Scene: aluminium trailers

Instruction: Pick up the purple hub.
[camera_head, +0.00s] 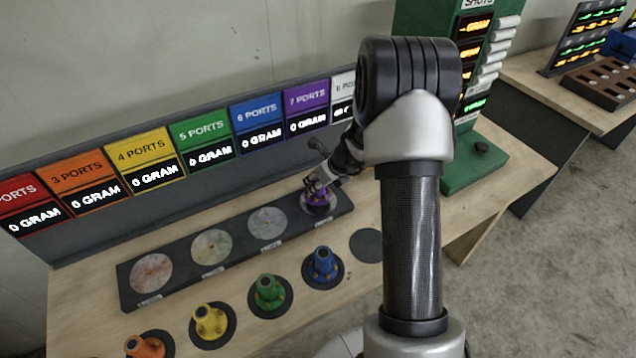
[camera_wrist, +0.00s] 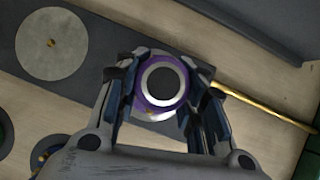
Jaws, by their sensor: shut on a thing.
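The purple hub (camera_head: 318,205) is at the right end of the dark board in the head view, in line with the round pale discs. In the wrist view the purple hub (camera_wrist: 160,84) shows from above as a purple ring with a white ring and dark centre. My gripper (camera_wrist: 162,92) has its fingers closed against both sides of it. In the head view my gripper (camera_head: 318,188) comes down onto the hub from the upper right. Whether the hub touches the board or is slightly raised, I cannot tell.
Blue (camera_head: 322,264), green (camera_head: 268,291), yellow (camera_head: 210,321) and orange (camera_head: 146,347) hubs stand on dark round pads in front of the board (camera_head: 190,285). An empty pad (camera_head: 366,245) lies right of the blue hub. A sign panel (camera_head: 209,140) runs behind; a green machine (camera_head: 470,170) stands right.

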